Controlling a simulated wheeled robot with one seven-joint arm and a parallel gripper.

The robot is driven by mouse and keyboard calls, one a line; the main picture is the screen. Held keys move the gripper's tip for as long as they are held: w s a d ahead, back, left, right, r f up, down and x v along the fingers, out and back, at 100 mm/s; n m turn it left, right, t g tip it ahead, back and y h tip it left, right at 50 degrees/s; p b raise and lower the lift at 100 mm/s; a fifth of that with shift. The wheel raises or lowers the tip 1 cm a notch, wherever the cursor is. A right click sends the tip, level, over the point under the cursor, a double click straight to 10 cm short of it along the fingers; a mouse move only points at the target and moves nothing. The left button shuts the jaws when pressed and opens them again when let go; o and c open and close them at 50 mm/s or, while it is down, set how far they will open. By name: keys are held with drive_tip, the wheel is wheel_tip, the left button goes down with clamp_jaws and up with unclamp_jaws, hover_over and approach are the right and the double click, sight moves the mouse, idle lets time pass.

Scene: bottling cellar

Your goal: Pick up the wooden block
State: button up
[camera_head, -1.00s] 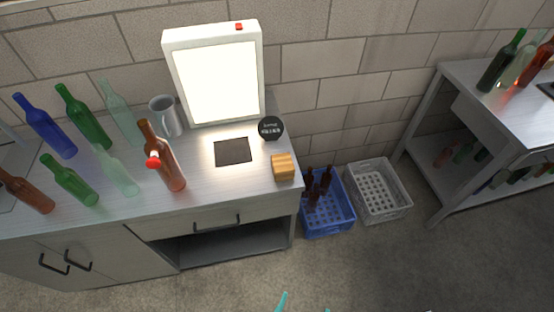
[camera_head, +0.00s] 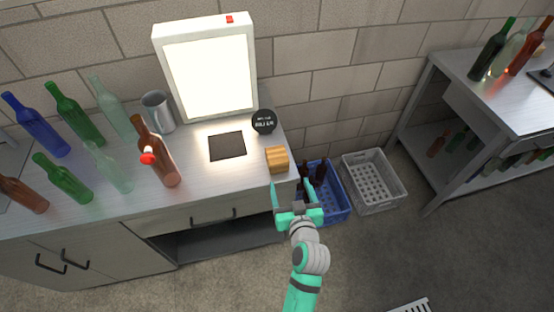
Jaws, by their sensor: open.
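The wooden block (camera_head: 277,159) is a small light-brown cube with darker stripes. It sits on the counter (camera_head: 220,184) near its right front corner. My gripper (camera_head: 292,185) is teal and grey, reaching in from the bottom of the view. Its jaws are open and empty, just in front of and slightly right of the block, around the counter's edge. I cannot tell its exact height or whether it touches the counter.
A lit panel (camera_head: 209,78) stands at the back. Several bottles (camera_head: 160,160) stand to the left. A blue crate (camera_head: 335,199) and a grey crate (camera_head: 374,180) are on the floor.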

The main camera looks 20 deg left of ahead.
sight(277, 156)
drive_tip(key=shift+n+y, duration=0.6)
drive_tip(key=w+a, duration=0.2)
drive_tip(key=w, duration=0.1)
drive_tip(key=w+a+r, duration=0.1)
drive_tip(key=w+a, duration=0.2)
drive_tip(key=shift+w+r, duration=0.1)
drive_tip(key=shift+r, duration=0.1)
drive_tip(key=shift+f+x, duration=0.2)
drive_tip(key=shift+x, duration=1.35)
drive_tip(key=shift+f+x, duration=0.2)
drive_tip(key=shift+x, duration=1.35)
drive_tip(key=shift+c, duration=0.7)
drive_tip(key=c, duration=1.1)
drive_tip(key=shift+r, duration=0.1)
drive_tip(key=shift+c, duration=0.2)
